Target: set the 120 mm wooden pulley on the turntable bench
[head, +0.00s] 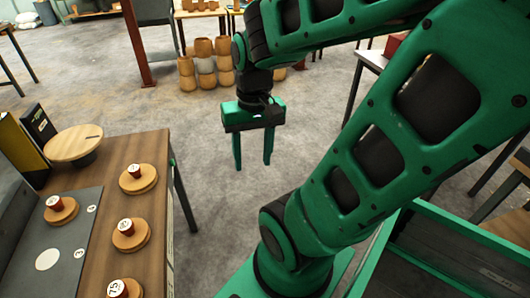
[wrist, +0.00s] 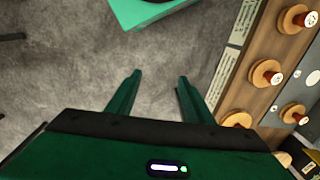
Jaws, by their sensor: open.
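Several round wooden pulleys with dark red hubs and white label tops sit on a wooden bench (head: 160,160) at the left of the head view. One pulley (head: 138,179) is at the back, one (head: 131,235) in the middle, and one (head: 125,289) at the front edge reads 75. Another pulley (head: 61,210) is on a grey plate. I cannot tell which is 120 mm. A wooden round turntable (head: 73,145) is at the bench's far end. My gripper (head: 252,166) is open and empty, over floor right of the bench; its fingers also show in the wrist view (wrist: 158,76).
The grey plate (head: 45,243) has pale round marks. Dark and yellow upright boxes (head: 22,150) stand beside the turntable. Stacked wooden drums (head: 205,64) stand on the floor behind. A green-edged tray (head: 455,240) is at the lower right. The floor between is clear.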

